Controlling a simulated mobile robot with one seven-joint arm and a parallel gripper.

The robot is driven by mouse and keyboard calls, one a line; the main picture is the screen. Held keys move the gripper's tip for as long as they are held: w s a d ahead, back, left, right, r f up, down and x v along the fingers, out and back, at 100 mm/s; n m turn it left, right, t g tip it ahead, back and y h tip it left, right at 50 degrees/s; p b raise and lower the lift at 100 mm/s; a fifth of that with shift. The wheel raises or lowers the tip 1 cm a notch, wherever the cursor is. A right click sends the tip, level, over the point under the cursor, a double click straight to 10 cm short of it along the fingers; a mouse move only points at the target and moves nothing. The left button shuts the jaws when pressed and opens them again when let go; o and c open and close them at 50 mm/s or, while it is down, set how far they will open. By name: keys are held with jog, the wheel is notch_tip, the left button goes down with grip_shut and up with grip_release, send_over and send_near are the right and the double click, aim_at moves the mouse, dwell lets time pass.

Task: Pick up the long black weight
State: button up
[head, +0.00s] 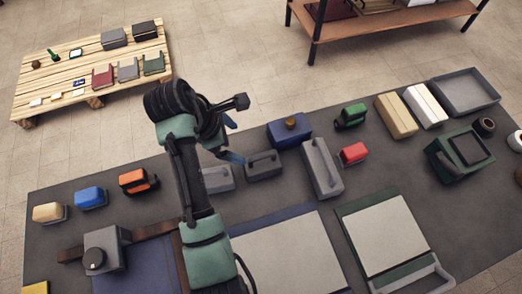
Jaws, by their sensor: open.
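No plainly black long weight stands out. The closest match is a dark grey oblong block (264,166) with a handle-like top, lying on the dark mat in the middle of the head view.
A lighter grey block (217,179) lies just left, and a long grey block (322,168) to the right. A blue box (289,132) with a brown knob stands behind. Orange (138,181) and red (354,153) blocks lie farther out. A wooden pallet (60,62) stands at back left.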

aim_at(259, 162)
jog(key=shift+n+g+h, duration=0.3)
jog(key=shift+n+g, duration=0.2)
jog(key=shift+g, duration=0.1)
jog(key=d+f, duration=0.1)
jog(key=f, duration=0.1)
jog(key=d+f, duration=0.1)
jog(key=f, duration=0.2)
jog(key=s+d+f, duration=0.1)
jog(key=f, duration=0.1)
jog(key=shift+s+f, duration=0.1)
jog(key=shift+f, duration=0.3)
jog(key=shift+d+x, duration=0.15)
jog(key=shift+x, duration=1.4)
jog(key=shift+d+x, duration=0.1)
jog(key=shift+x, duration=1.4)
jog(key=shift+r, duration=0.1)
grip_shut()
jog(key=shift+w+r, duration=0.2)
jog(key=shift+w, duration=0.15)
